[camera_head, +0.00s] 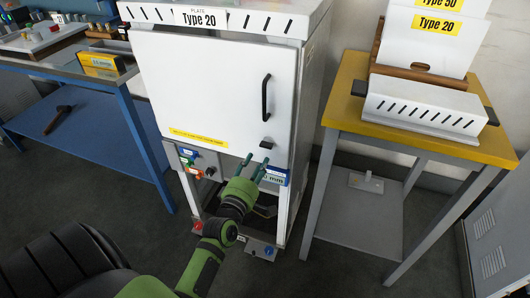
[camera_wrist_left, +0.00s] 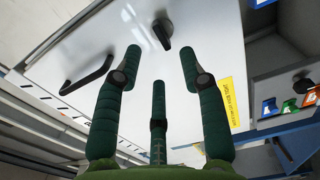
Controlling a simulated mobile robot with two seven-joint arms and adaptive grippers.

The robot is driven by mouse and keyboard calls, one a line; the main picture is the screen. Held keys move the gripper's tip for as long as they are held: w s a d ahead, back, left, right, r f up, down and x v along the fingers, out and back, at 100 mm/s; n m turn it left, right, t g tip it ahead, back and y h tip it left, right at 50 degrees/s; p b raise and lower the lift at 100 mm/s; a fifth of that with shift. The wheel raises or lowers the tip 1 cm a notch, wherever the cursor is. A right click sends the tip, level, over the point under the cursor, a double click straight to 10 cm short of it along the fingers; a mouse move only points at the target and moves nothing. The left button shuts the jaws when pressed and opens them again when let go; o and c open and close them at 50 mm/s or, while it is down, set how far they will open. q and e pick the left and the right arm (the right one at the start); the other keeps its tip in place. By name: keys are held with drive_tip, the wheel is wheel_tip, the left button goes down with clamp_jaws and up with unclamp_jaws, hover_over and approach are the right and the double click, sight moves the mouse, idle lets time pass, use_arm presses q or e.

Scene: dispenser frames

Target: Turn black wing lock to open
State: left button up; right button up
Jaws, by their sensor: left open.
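The black wing lock (camera_head: 266,144) is on the lower right part of the white cabinet door (camera_head: 205,80), below the black door handle (camera_head: 265,97). In the left wrist view the wing lock (camera_wrist_left: 162,34) shows as a small round base with a short tilted wing, just beyond the fingertips. My left gripper (camera_head: 254,166) is just below the lock in the head view. Its green fingers are spread open, with the lock in line with the gap between them (camera_wrist_left: 161,62). The fingers appear apart from the lock, and nothing is held. My right gripper is in neither view.
A control panel with coloured buttons and a black knob (camera_head: 209,172) lies under the door. A yellow-topped table (camera_head: 348,105) with plate holders stands to the right. A blue workbench (camera_head: 85,140) stands to the left. Dark floor lies between them.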

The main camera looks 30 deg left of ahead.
sight(265, 147)
use_arm(q)
drive_tip(key=x, duration=0.6)
drive_tip(key=shift+s+a+r, duration=0.1)
drive_tip(key=shift+a, duration=0.2)
drive_tip(key=shift+w, duration=0.5)
clamp_jaws()
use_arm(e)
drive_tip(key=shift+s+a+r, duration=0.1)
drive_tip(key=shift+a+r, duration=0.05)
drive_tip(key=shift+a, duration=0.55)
